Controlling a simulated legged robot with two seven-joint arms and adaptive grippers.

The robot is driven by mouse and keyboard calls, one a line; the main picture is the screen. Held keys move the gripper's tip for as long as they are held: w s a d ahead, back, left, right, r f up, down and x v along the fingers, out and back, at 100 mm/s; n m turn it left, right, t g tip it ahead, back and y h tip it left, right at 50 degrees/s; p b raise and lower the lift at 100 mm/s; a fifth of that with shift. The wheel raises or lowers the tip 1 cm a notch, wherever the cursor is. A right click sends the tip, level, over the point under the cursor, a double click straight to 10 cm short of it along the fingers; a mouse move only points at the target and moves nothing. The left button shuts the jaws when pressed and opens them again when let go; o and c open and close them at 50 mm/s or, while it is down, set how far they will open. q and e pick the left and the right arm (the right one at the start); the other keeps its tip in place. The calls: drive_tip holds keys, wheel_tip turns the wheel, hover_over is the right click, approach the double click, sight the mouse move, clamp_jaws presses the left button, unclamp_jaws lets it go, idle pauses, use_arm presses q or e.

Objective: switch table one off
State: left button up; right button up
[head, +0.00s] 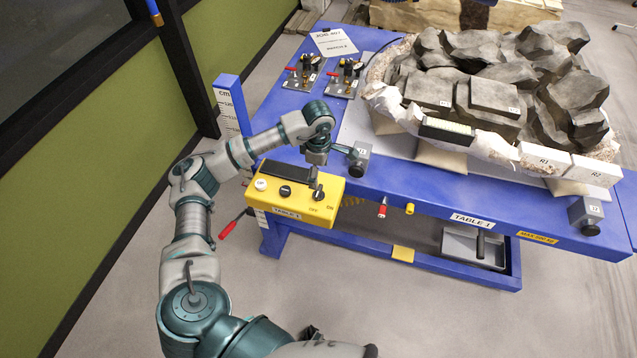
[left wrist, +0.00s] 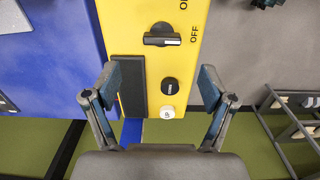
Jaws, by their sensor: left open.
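A yellow control box (head: 283,206) labelled TABLE 1 is mounted on the near left edge of the blue table. In the left wrist view, its black rotary switch (left wrist: 162,36) lies sideways, its white mark on the end beside the OFF lettering; ON is printed farther up. A smaller black knob (head: 285,191) and a white button (head: 261,184) sit to its left in the head view. My left gripper (head: 316,180) is over the box's right part, partly hiding the switch. In its wrist view the open fingers (left wrist: 162,88) straddle the box, empty. My right gripper is not in view.
The blue table (head: 385,187) carries a large rock block (head: 470,65) on a pale support. A red-handled lever (head: 230,226) sticks out left of the box. Grey floor is open in front.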

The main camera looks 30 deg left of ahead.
use_arm(q)
drive_tip(key=shift+a+r, duration=0.1)
drive_tip(key=shift+r, duration=1.6)
